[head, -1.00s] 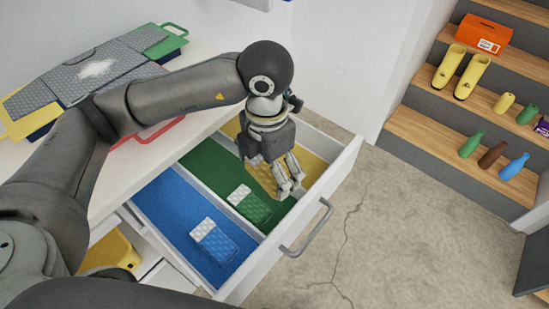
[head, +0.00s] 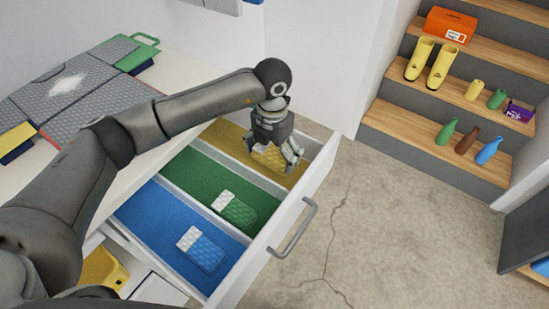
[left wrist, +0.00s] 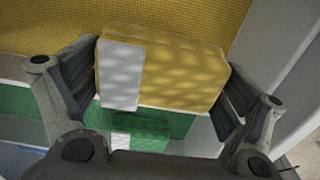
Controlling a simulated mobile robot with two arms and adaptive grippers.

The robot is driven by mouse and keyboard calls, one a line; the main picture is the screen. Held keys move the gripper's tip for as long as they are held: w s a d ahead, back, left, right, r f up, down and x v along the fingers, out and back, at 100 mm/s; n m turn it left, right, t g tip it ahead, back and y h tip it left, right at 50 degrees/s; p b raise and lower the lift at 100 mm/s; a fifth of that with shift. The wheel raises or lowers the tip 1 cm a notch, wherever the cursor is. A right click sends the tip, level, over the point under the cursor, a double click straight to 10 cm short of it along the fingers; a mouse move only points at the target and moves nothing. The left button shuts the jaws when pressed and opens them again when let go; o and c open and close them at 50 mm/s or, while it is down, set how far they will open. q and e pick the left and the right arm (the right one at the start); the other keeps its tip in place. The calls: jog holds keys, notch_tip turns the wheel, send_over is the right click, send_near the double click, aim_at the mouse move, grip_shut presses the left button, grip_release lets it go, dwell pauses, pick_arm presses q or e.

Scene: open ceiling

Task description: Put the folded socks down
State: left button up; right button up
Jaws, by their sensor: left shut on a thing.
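My left gripper (head: 284,160) is shut on the yellow folded socks with a white end (head: 268,156). In the left wrist view the socks (left wrist: 165,72) sit between both fingers. They are over the yellow-lined compartment (head: 226,134) of the open drawer; I cannot tell whether they touch its floor. Green folded socks (head: 238,211) lie in the green-lined middle compartment (head: 185,170), and blue folded socks (head: 205,255) lie in the blue-lined near compartment (head: 150,213). Both have white ends. My right gripper is not in view.
The drawer's white front wall (head: 290,215) and grey handle (head: 296,230) are near the gripper. White dividers separate the compartments. Grey folders (head: 68,82) lie on the white top at left. Wooden steps (head: 430,135) with yellow boots (head: 430,61) and bottles stand at right.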

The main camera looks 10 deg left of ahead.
aim_at(275, 146)
pick_arm(q)
jog(key=shift+w+d+f, duration=0.15)
jog(key=shift+w+f, duration=0.6)
jog(key=shift+f, duration=1.7)
jog(key=shift+f, duration=0.2)
jog(key=o, duration=0.7)
jog(key=shift+r, duration=0.15)
notch_tip(275, 146, up, 12)
jog(key=shift+r+b, duration=0.1)
jog(key=shift+b, duration=0.2)
